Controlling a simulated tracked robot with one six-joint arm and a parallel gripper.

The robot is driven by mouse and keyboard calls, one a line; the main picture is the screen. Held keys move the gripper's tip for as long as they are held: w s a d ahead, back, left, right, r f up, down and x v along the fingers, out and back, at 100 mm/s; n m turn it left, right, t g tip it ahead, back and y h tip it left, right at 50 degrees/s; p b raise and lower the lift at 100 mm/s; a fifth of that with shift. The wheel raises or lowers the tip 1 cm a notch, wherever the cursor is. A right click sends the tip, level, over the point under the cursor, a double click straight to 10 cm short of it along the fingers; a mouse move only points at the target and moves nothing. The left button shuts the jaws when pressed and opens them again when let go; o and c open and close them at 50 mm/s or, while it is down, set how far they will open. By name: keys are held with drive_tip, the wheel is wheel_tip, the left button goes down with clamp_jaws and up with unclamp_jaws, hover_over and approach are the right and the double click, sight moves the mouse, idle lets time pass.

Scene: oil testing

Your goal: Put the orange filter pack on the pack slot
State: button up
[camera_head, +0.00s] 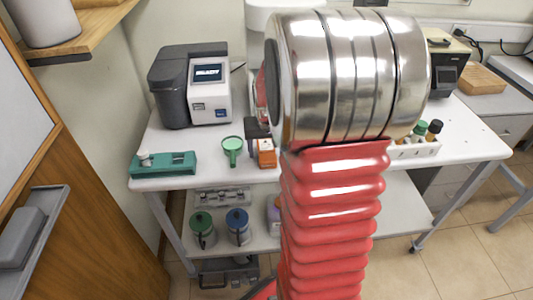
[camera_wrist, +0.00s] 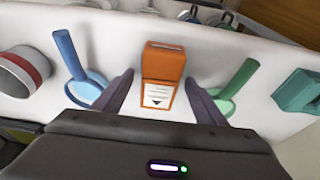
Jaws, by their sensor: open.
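The orange filter pack (camera_head: 266,154) stands near the front edge of the white table, right of a green funnel. In the wrist view the orange filter pack (camera_wrist: 163,64) is a small upright box with a white label and black arrow. My gripper (camera_wrist: 159,86) is open, its two dark fingers spread to the left and right of the pack's lower part. I cannot tell whether they touch it. In the head view my gripper (camera_head: 258,129) is small and dark beside the pack, partly hidden by my arm. I cannot make out a pack slot for certain.
A green funnel (camera_wrist: 238,88) and a blue funnel (camera_wrist: 78,66) lie close outside the fingers. A teal fixture (camera_head: 162,164) stands at the table's left front. A grey-white analyser (camera_head: 208,90) stands behind. A bottle rack (camera_head: 416,149) is at right. Bare tabletop lies before the analyser.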

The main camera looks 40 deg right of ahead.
sight(267, 150)
drive_tip(key=shift+c, duration=0.5)
drive_tip(key=c, duration=1.2)
drive_tip(key=shift+c, duration=0.2)
drive_tip(key=shift+r, duration=0.1)
wheel_tip(267, 150, up, 10)
drive_tip(key=shift+r, duration=0.2)
